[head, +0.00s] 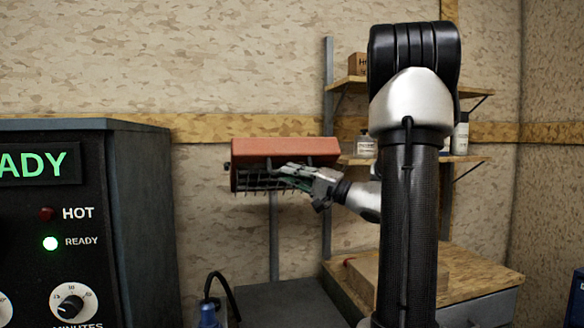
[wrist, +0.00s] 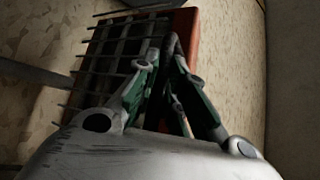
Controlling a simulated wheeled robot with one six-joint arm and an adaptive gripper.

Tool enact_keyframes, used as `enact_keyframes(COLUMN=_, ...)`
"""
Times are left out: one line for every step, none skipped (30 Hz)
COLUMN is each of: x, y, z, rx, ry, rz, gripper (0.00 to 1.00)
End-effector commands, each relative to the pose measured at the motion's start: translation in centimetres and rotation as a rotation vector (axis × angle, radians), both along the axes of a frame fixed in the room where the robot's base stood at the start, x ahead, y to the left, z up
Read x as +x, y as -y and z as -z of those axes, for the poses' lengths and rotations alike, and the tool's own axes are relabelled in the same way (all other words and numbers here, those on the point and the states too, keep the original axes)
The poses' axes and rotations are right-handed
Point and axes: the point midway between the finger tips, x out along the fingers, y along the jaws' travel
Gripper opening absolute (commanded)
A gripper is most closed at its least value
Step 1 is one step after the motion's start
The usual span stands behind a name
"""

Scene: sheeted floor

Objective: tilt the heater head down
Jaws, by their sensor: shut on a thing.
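The heater head (head: 285,150) is a red-orange box with a dark wire grille on its lower side, held on a grey upright post in the head view. It looks roughly level, with its grille bars showing below the housing. My gripper (head: 297,178) is at its front lower edge, reaching in from the right. In the wrist view the heater head (wrist: 185,42) shows its grille beside the red housing. There my gripper (wrist: 168,62) is shut on a dark handle (wrist: 171,43) of the heater head. The fingertips partly hide the grip.
A black control cabinet (head: 145,220) with a lit READY lamp stands at the left. A blue bottle-like object with a black hose (head: 208,312) is at the bottom. Wall shelves (head: 350,84) and a wooden bench (head: 480,275) are at the right. My arm blocks part of them.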

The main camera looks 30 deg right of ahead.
Motion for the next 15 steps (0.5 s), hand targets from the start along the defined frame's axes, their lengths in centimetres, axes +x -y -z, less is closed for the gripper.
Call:
enact_keyframes(x=0.05, y=0.04, z=0.29, rx=0.001, ry=-0.003, rz=0.002, gripper=0.0)
enact_keyframes(x=0.07, y=0.05, z=0.38, rx=0.001, ry=-0.003, rz=0.002, gripper=0.0)
enact_keyframes(x=0.08, y=0.04, z=0.49, rx=0.001, ry=-0.003, rz=0.002, gripper=0.0)
enact_keyframes(x=0.08, y=0.05, z=0.57, rx=0.001, ry=-0.003, rz=0.002, gripper=0.0)
enact_keyframes(x=0.09, y=0.06, z=0.63, rx=0.001, ry=-0.003, rz=0.002, gripper=0.0)
enact_keyframes(x=0.1, y=0.06, z=0.7, rx=0.001, ry=-0.003, rz=0.002, gripper=0.0)
enact_keyframes(x=0.11, y=0.06, z=0.76, rx=0.0, ry=-0.003, rz=0.002, gripper=0.0)
enact_keyframes(x=0.1, y=0.06, z=0.79, rx=0.0, ry=-0.003, rz=0.002, gripper=0.0)
enact_keyframes(x=0.11, y=0.06, z=0.84, rx=0.0, ry=-0.003, rz=0.002, gripper=0.0)
enact_keyframes(x=0.12, y=0.06, z=0.87, rx=0.0, ry=-0.003, rz=0.002, gripper=0.0)
enact_keyframes(x=0.11, y=0.06, z=0.89, rx=-0.001, ry=-0.004, rz=0.002, gripper=0.0)
enact_keyframes(x=0.11, y=0.06, z=0.92, rx=0.0, ry=-0.004, rz=0.001, gripper=0.0)
enact_keyframes(x=0.11, y=0.06, z=0.94, rx=0.0, ry=-0.004, rz=0.001, gripper=0.0)
enact_keyframes(x=0.11, y=0.05, z=0.95, rx=0.0, ry=-0.005, rz=0.002, gripper=0.0)
enact_keyframes(x=0.11, y=0.06, z=0.97, rx=0.0, ry=-0.005, rz=0.002, gripper=0.0)
